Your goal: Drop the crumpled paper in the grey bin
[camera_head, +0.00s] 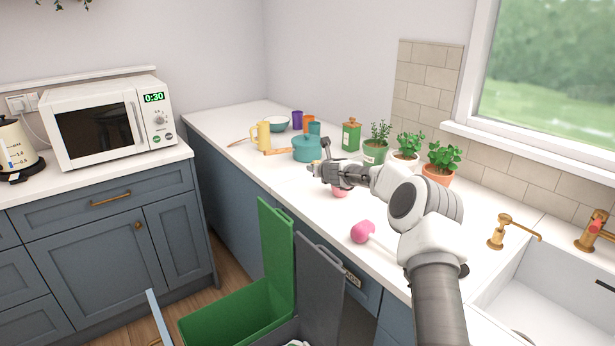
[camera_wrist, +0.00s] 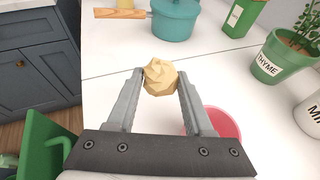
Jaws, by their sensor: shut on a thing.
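The crumpled paper (camera_wrist: 160,77) is a pale yellow faceted ball. My gripper (camera_wrist: 160,88) is shut on it, with one finger on each side, in the wrist view. In the head view my gripper (camera_head: 317,170) is above the white worktop, close to the teal pot, and the paper is hardly visible. The grey bin shows by its raised dark grey lid (camera_head: 320,285) at the bottom of the head view, in front of the counter. Most of the grey bin's body is cut off by the picture edge; a little white stuff shows there.
A green bin (camera_head: 228,315) with its lid up stands left of the grey one. A teal pot (camera_head: 307,150), potted herbs (camera_head: 375,153) and a green canister (camera_head: 351,136) stand on the worktop. A pink-headed thing (camera_head: 362,232) lies nearer. The sink (camera_head: 560,300) is at right.

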